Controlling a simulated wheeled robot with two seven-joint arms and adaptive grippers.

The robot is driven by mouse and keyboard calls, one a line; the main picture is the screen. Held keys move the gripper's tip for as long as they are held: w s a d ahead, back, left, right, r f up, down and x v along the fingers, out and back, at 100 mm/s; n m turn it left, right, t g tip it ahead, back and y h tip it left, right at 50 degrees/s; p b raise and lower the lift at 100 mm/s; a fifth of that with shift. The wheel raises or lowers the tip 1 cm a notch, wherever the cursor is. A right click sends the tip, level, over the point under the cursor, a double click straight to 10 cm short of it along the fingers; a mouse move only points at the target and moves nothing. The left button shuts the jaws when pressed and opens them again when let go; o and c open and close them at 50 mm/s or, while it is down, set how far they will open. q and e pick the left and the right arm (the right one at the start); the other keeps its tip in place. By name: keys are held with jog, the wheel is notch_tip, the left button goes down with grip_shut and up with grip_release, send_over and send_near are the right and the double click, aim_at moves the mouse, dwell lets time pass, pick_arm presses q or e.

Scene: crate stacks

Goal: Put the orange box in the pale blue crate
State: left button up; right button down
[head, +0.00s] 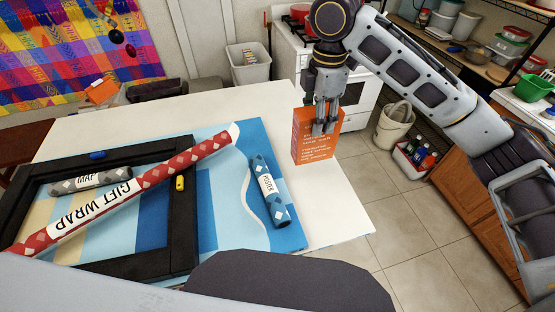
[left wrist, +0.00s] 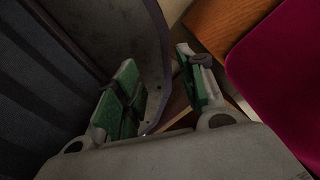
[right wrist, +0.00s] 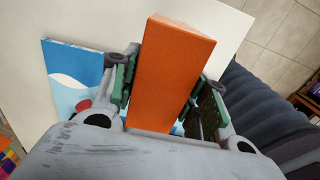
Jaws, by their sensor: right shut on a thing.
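The orange box (head: 314,150), with white print on its side, is upright at the right end of the white table in the head view. My right gripper (head: 324,128) is shut on it from above. In the right wrist view the orange box (right wrist: 170,75) fills the space between the fingers. I cannot tell whether its base touches the table. My left gripper (left wrist: 157,62) shows only in the left wrist view; its fingers are apart with nothing between them. I see no crate that is clearly pale blue.
The white table (head: 335,215) holds a black frame (head: 182,225), a red gift wrap roll (head: 150,180), a grey map tube (head: 90,182) and a blue poster tube (head: 270,195). A grey bin (head: 248,72) and a white crate of bottles (head: 405,163) stand beyond.

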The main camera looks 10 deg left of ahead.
aim_at(313, 146)
jog(key=shift+f, duration=0.1)
jog(key=shift+f, duration=3.1)
jog(key=shift+f, duration=1.85)
jog(key=c, duration=0.8)
grip_release()
jog(key=shift+o, duration=0.2)
jog(key=shift+r, duration=6.1)
